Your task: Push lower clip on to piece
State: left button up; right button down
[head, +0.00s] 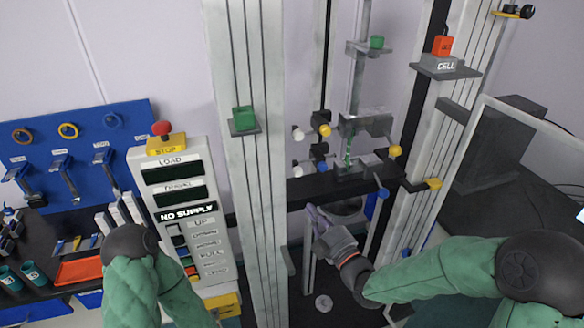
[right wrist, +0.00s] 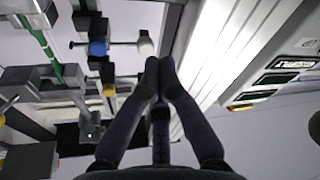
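The green piece (head: 348,150) is a thin strip standing upright in the testing machine, between the grey upper clip (head: 365,123) and the lower clip (head: 350,170). It also shows in the right wrist view (right wrist: 42,42). A rod with a blue knob (head: 321,164) and a white end (head: 298,173) is left of the lower clip; its blue knob shows in the right wrist view (right wrist: 98,47). My right gripper (head: 312,210) is below and left of the lower clip. Its fingertips meet with nothing between them (right wrist: 160,65). My left gripper is out of view.
The machine's pale column (head: 255,180) stands left of my right gripper. A control panel (head: 175,215) with a red stop button (head: 161,128) is further left. A clear guard (head: 520,150) stands at the right.

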aim_at(323, 157)
jog(key=shift+n+t+y, duration=0.3)
jog(key=shift+n+y, duration=0.3)
jog(key=shift+n, duration=0.2)
jog(key=r, duration=0.4)
jog(key=shift+s+a+r, duration=0.1)
jog(key=shift+s+a, duration=0.15)
jog(key=shift+s, duration=0.05)
jog(key=p+x, duration=0.2)
jog(key=x, duration=0.8)
jog(key=shift+d, duration=0.1)
jog(key=d+b, duration=0.1)
jog(key=w+d+b, duration=0.1)
jog(key=d, duration=0.1)
jog(key=shift+w+d+b, duration=0.1)
jog(key=shift+d+b, duration=0.1)
jog(key=shift+b, duration=0.2)
jog(key=shift+w+d, duration=0.1)
jog(key=shift+d, duration=0.2)
